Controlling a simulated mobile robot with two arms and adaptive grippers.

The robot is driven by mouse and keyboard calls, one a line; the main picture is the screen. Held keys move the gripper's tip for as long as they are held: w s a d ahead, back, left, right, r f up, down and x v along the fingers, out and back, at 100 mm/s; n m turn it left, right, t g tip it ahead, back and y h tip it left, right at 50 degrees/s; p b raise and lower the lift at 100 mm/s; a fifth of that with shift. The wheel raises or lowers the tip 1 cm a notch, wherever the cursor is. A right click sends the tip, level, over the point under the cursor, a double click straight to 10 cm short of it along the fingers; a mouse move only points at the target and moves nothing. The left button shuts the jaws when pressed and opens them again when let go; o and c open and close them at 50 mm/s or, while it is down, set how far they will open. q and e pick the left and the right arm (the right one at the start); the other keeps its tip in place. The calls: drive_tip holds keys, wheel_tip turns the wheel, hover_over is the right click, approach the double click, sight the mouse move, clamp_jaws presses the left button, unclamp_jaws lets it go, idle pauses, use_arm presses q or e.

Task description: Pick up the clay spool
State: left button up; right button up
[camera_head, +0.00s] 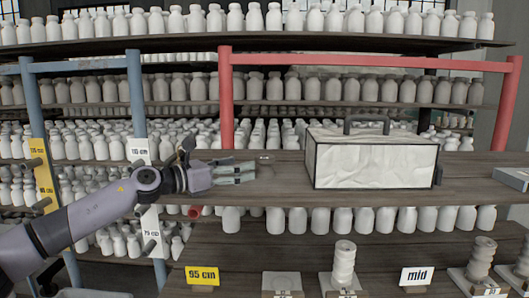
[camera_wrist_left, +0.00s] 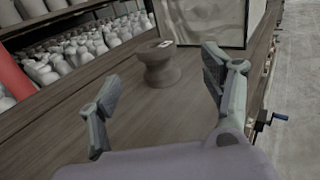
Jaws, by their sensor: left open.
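A grey-brown clay spool (camera_wrist_left: 160,70) with a narrow waist and a small pale tag on top stands upright on the wooden shelf in the left wrist view. In the head view the spool (camera_head: 268,165) blends with the shelf board, just right of my left fingertips. My left gripper (camera_head: 248,172) is open and empty, reaching in from the left. In the left wrist view its fingers (camera_wrist_left: 158,66) stand apart on either side of the spool's line, with the spool beyond them and a gap between. My right gripper is not in view.
A white, dark-edged case (camera_head: 372,166) with a handle stands right of the spool, behind it in the wrist view. Red rack bars (camera_head: 226,105) rise behind. White stacked clay pieces (camera_head: 343,265) and signs are on the lower level. Shelves of white bottles fill the back.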

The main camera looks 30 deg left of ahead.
sight(264, 156)
use_arm(q)
drive_tip(key=p+x, duration=0.1)
drive_tip(key=x, duration=0.1)
drive_tip(key=p+x, duration=0.1)
drive_tip(key=shift+w+r+p, duration=0.15)
drive_tip(key=shift+r+p, duration=0.15)
drive_tip(key=shift+w+d+f, duration=0.2)
drive_tip(key=shift+w, duration=0.25)
drive_tip(key=shift+w+r+p, duration=0.1)
drive_tip(key=shift+w+p, duration=0.15)
drive_tip(key=shift+p, duration=0.3)
drive_tip(key=p+x, duration=0.1)
drive_tip(key=x, duration=0.1)
drive_tip(key=p+x, duration=0.1)
drive_tip(key=x, duration=0.1)
drive_tip(key=shift+w+a+p, duration=0.2)
drive_tip(key=shift+w+p, duration=0.05)
drive_tip(key=shift+p, duration=0.1)
drive_tip(key=shift+w, duration=0.2)
drive_tip(key=shift+s, duration=0.1)
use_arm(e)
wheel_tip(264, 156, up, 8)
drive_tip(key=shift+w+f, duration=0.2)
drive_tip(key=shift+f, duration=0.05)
use_arm(q)
drive_tip(key=shift+c, duration=0.5)
drive_tip(key=c, duration=1.4)
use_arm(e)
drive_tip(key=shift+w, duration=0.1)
